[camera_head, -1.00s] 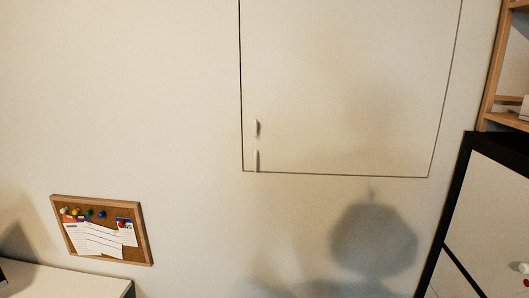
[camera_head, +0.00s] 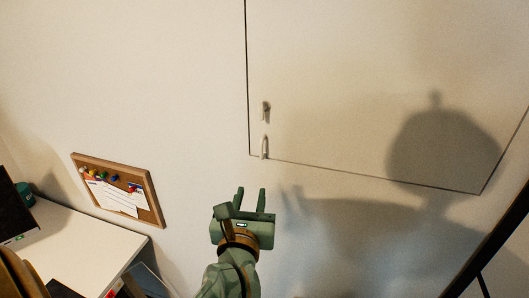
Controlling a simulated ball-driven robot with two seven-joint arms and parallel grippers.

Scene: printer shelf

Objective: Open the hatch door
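The hatch door (camera_head: 350,70) is a white panel in the white wall, marked out by a thin dark gap. It looks shut, flush with the wall. A small light handle (camera_head: 265,147) sits near its lower left corner, with a second small fitting (camera_head: 266,111) just above. My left gripper (camera_head: 251,196) is raised below and slightly left of the handle, fingers pointing up. Its two fingers are apart with nothing between them, and it does not appear to touch the handle. My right gripper is not in view.
A cork board (camera_head: 148,197) with papers and pins hangs on the wall to the left. A white desk (camera_head: 75,245) stands at the lower left, with a dark screen-like object (camera_head: 14,212) on it. A dark-edged piece of furniture (camera_head: 490,250) is at the lower right.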

